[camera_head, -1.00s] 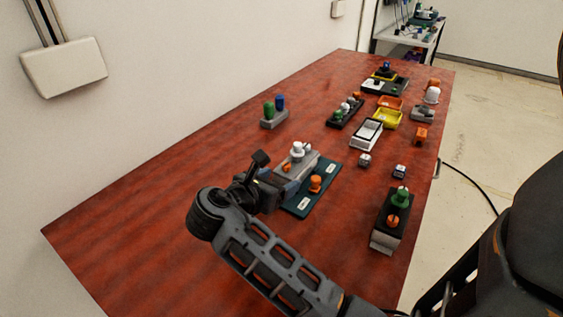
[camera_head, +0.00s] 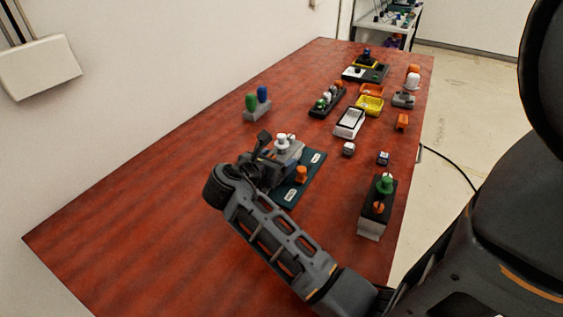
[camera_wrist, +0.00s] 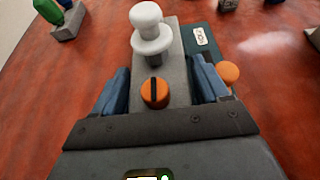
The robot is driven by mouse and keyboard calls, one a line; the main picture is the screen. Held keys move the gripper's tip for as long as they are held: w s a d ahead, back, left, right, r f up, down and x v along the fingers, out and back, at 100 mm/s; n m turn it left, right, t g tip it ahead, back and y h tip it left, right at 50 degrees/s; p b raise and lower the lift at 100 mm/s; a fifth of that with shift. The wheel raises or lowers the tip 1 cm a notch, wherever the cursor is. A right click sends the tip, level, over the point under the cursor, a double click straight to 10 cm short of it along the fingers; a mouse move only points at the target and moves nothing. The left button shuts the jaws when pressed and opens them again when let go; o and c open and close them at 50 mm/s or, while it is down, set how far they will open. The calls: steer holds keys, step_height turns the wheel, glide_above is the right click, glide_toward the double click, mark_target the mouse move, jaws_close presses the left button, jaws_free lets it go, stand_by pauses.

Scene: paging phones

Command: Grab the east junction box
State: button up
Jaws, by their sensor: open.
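A grey block (camera_wrist: 176,68) with a white stepped knob (camera_wrist: 150,32) and a slotted orange knob (camera_wrist: 155,93) lies between my fingers. I cannot read a name on it. My gripper (camera_wrist: 158,86) is open, one blue fingertip on each side of the block, with small gaps. In the head view the block (camera_head: 294,153) sits at the left of a teal mat (camera_head: 308,166), and my gripper (camera_head: 274,174) reaches it from the near side, hiding its near end. The mat carries two white labels, too small to read, and a separate orange knob (camera_head: 301,174).
A black-topped box (camera_head: 369,213) with green and orange knobs stands near the right edge. A grey holder (camera_head: 257,115) with green and blue pegs stands behind left. Two small cubes, a white tray (camera_head: 341,131) and a yellow tray (camera_head: 370,112) lie beyond. The table's left is clear.

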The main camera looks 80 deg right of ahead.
steer(key=c, duration=0.9)
steer(key=shift+o, duration=0.2)
steer(key=shift+r, duration=0.1)
